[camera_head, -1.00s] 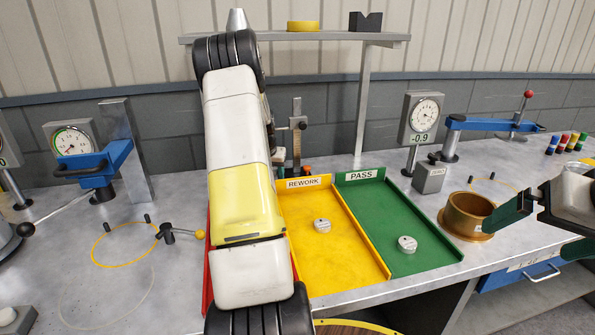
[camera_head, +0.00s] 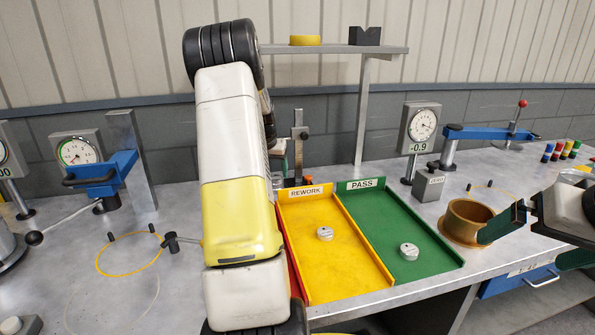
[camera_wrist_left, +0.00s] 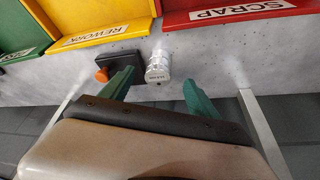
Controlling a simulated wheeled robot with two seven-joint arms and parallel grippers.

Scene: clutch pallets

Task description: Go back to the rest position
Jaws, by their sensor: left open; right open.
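My left arm, white and yellow, fills the left middle of the head view and hides most of its gripper there. In the left wrist view my left gripper (camera_wrist_left: 159,80) has its green fingers spread apart. A small silvery labelled cylinder (camera_wrist_left: 158,66) shows between the fingertips, with visible gaps to both. A dark block with an orange button (camera_wrist_left: 118,64) is beside the left-hand finger. My right gripper (camera_head: 522,248) is open and empty at the right of the head view, its far finger in front of or beside the brass-coloured ring (camera_head: 463,222); contact is unclear.
The yellow REWORK tray (camera_head: 345,275) and green PASS tray (camera_head: 430,245) each hold one round disc. The red SCRAP tray (camera_wrist_left: 225,12) is mostly hidden by my left arm in the head view. Gauges, blue lever arms and a raised shelf (camera_head: 335,49) stand behind.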

